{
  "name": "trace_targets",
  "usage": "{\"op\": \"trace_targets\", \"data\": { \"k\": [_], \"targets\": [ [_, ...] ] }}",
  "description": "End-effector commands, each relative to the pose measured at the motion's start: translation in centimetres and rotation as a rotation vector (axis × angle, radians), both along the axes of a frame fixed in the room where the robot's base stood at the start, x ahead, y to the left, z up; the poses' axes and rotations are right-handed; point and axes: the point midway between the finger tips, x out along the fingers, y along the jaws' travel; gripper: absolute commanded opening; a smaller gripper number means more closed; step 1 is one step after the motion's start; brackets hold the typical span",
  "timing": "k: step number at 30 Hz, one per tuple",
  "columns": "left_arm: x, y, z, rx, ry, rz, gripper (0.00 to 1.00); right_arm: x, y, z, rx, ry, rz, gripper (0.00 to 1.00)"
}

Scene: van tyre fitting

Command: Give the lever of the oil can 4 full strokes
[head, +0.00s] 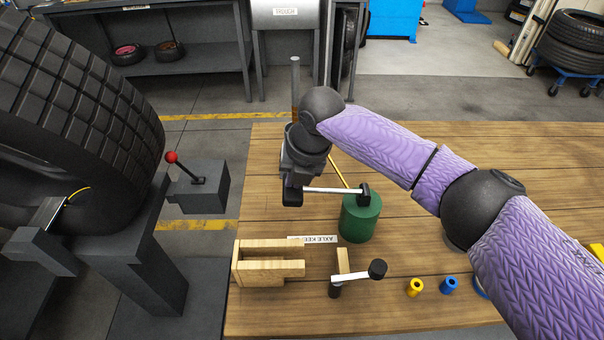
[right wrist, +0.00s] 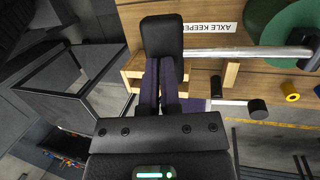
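The green oil can (head: 360,217) stands on the wooden bench, and part of it shows at the upper right of the right wrist view (right wrist: 292,28). Its lever (head: 332,190) is a bright metal rod, about level in the head view, running left from a dark pivot on the can to a black grip (head: 292,195). My right gripper (head: 298,172) is over the grip end. In the right wrist view its fingers (right wrist: 160,62) are together, their tips at the black grip (right wrist: 162,38); firm contact cannot be told. My left gripper is not in view.
A wooden bracket (head: 268,262), an axle keeper label (head: 312,239), a crank (head: 358,274), a yellow ring (head: 415,287) and a blue ring (head: 449,285) lie near the can. A big tyre (head: 90,110) and a red-knobbed lever (head: 172,157) stand left. The bench's far right is clear.

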Motion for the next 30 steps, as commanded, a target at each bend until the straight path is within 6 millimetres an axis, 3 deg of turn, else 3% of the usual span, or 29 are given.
{"op": "trace_targets", "data": {
  "k": [1, 18, 30],
  "targets": [
    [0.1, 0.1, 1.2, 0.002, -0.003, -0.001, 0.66, 0.0, 0.1, 1.4, 0.002, -0.001, 0.001, 0.0],
    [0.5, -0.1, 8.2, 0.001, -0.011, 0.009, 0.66, 0.0, 0.0, 9.4, 0.001, -0.002, 0.001, 0.0],
    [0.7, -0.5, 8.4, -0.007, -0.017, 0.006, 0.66, 0.0, 0.0, 9.6, 0.0, 0.0, 0.001, 0.0]
  ]
}}
